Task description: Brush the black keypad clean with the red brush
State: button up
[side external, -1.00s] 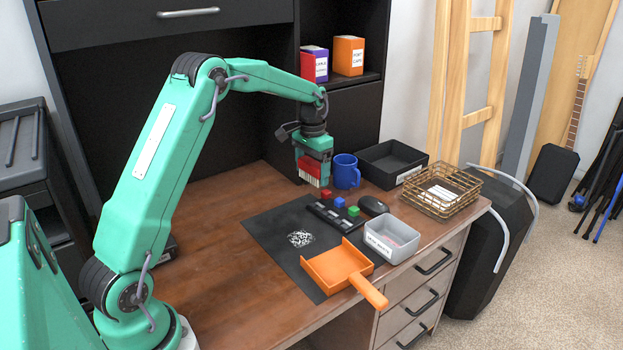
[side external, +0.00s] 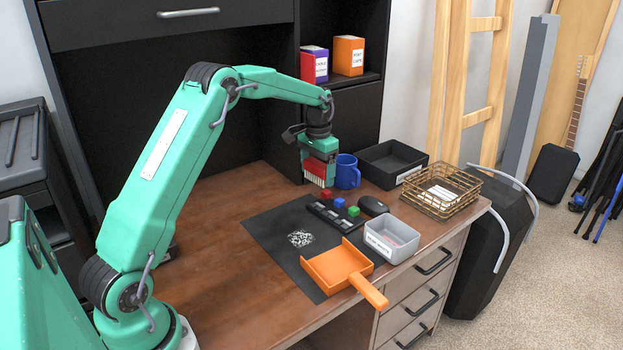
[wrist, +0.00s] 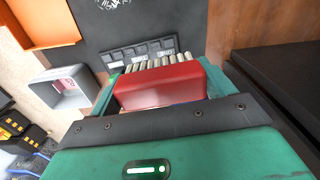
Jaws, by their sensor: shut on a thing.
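My gripper (side external: 322,160) is shut on the red brush (side external: 318,170), whose pale bristles point down. It hangs above the desk, behind the black keypad (side external: 325,212). In the wrist view the brush (wrist: 160,86) lies between my green fingers, its bristles pointing toward the keypad (wrist: 140,52). The bristles look apart from the keypad in the side view. The keypad lies on the dark mat (side external: 268,228) with light marks on it; I cannot tell what they are.
A blue mug (side external: 347,172) is close right of the brush. A mouse (side external: 374,206), grey bin (side external: 392,238) and orange dustpan (side external: 335,268) are nearby. White specks (side external: 300,239) lie on the mat.

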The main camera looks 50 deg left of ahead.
aim_at(317, 184)
jog(key=shift+f, duration=2.3)
jog(key=shift+f, duration=1.45)
jog(key=shift+d+f, duration=0.25)
jog(key=shift+f, duration=0.8)
jog(key=shift+w+d, duration=0.15)
jog(key=shift+d, duration=2.1)
jog(key=shift+w+d, duration=0.15)
jog(key=shift+d, duration=2.1)
jog(key=shift+s+a, duration=0.2)
jog(key=shift+a, duration=2.2)
jog(key=shift+s+a, duration=0.15)
jog(key=shift+a, duration=2.25)
jog(key=shift+w+d, duration=0.2)
jog(key=shift+d, duration=2.3)
jog(key=shift+w+d, duration=0.15)
jog(key=shift+d, duration=2.3)
notch_tip(317, 184, up, 9)
jog(key=shift+a+f, duration=0.15)
jog(key=shift+f, duration=0.05)
